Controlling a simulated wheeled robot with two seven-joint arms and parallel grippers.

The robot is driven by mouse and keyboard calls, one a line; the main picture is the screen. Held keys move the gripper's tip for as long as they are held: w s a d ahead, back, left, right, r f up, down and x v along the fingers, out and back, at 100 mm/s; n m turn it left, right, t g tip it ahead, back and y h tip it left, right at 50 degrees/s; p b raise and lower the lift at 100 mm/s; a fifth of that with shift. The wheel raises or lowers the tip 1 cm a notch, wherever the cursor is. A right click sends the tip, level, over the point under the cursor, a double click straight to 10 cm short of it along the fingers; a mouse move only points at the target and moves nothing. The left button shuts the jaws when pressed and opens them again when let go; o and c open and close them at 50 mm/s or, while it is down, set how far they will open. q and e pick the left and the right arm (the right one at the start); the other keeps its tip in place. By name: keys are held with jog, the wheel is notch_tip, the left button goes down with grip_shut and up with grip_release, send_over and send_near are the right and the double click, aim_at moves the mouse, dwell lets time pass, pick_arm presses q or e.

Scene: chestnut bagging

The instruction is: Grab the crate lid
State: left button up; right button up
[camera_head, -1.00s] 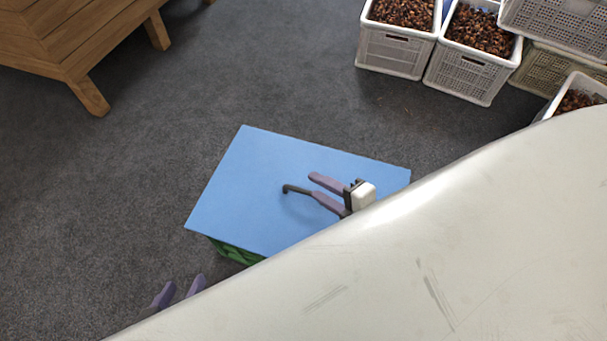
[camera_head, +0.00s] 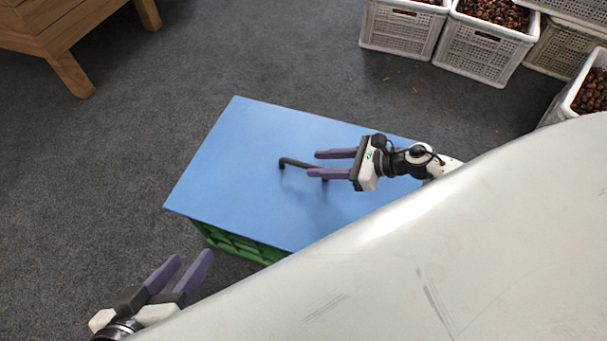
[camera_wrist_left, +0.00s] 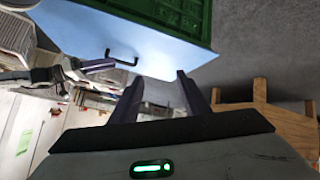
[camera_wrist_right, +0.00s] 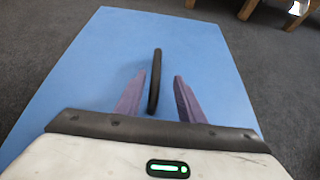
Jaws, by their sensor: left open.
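The crate lid (camera_head: 235,160) is a flat blue sheet with a dark bar handle (camera_head: 297,163) in its middle. It lies on a green crate (camera_head: 238,243), whose side shows below the lid's front edge. My right gripper (camera_head: 313,163) is open over the lid at the handle's right end. In the right wrist view the handle (camera_wrist_right: 154,85) shows between the two spread purple fingers; whether they touch it I cannot tell. My left gripper (camera_head: 192,258) is open and empty, left of the crate's near corner. The left wrist view shows the lid (camera_wrist_left: 100,35) and crate (camera_wrist_left: 170,12) tilted over.
White crates full of chestnuts (camera_head: 487,45) stand at the back right. Wooden furniture (camera_head: 65,35) stands at the back left. The grey carpet (camera_head: 110,150) left of the lid is clear. A large pale surface fills the lower right and hides the lid's near right part.

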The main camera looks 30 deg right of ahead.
aim_at(305, 164)
jog(key=x, duration=0.3)
jog(key=b+x, duration=0.1)
jog(key=x, duration=0.1)
jog(key=shift+a+r, duration=0.2)
jog(key=shift+a, duration=0.25)
grip_shut()
jog(key=shift+r, duration=0.2)
